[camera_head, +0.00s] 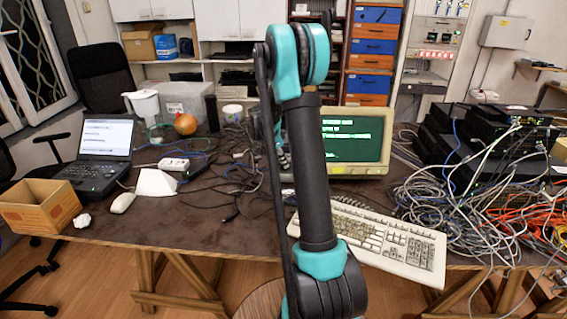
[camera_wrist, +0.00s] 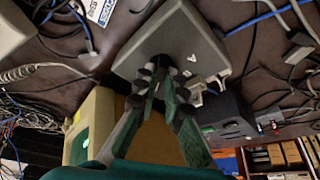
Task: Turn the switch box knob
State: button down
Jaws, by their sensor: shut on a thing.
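In the head view my arm crosses the middle of the picture and hides most of the gripper and the switch box.
A monitor (camera_head: 358,135) with green text stands right of my arm, and a beige keyboard (camera_head: 385,238) lies in front. Tangled cables (camera_head: 450,195) and black devices (camera_head: 505,125) fill the right. A laptop (camera_head: 100,150), cardboard box (camera_head: 40,205) and mouse (camera_head: 122,203) are left.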

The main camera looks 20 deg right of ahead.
jog(key=c, duration=1.6)
grip_release()
jog(key=v, duration=1.2)
jog(key=shift+s, duration=0.1)
